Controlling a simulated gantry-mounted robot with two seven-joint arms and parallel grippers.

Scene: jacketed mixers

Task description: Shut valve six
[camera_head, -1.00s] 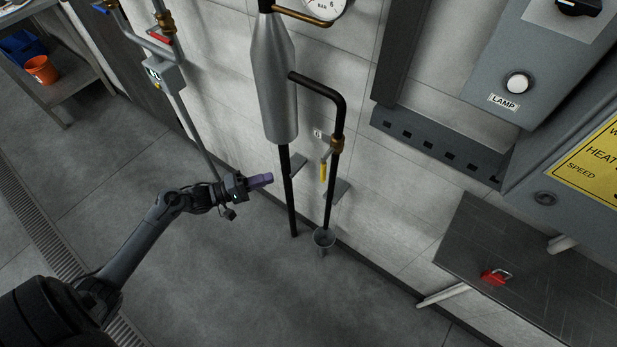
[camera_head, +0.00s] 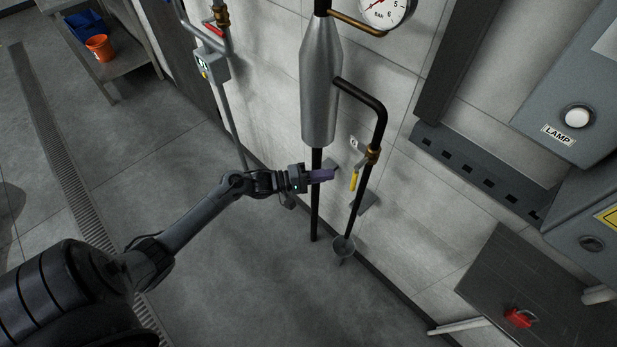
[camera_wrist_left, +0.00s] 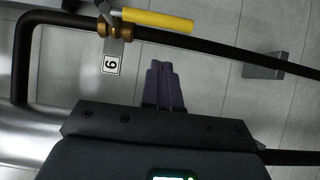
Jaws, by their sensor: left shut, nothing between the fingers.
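Valve six is a brass valve (camera_head: 373,155) on a black bent pipe (camera_head: 382,112), with a yellow lever (camera_head: 354,181) that points down, roughly along the pipe. In the left wrist view the yellow lever (camera_wrist_left: 157,20) runs nearly parallel to the pipe, and a tag with a 6 (camera_wrist_left: 111,64) sits beside the brass body (camera_wrist_left: 115,30). My left gripper (camera_head: 333,174) is just left of the lever in the head view, apart from it. Its purple fingers (camera_wrist_left: 165,88) are together and empty, pointing toward the lever. My right gripper is not in view.
A silver cylinder (camera_head: 321,90) on a black pipe stands left of the valve, close to my left gripper. A drain funnel (camera_head: 343,246) is below. A dark shelf (camera_head: 500,275) with a red padlock (camera_head: 518,317) is at lower right. A gauge (camera_head: 384,10) is above.

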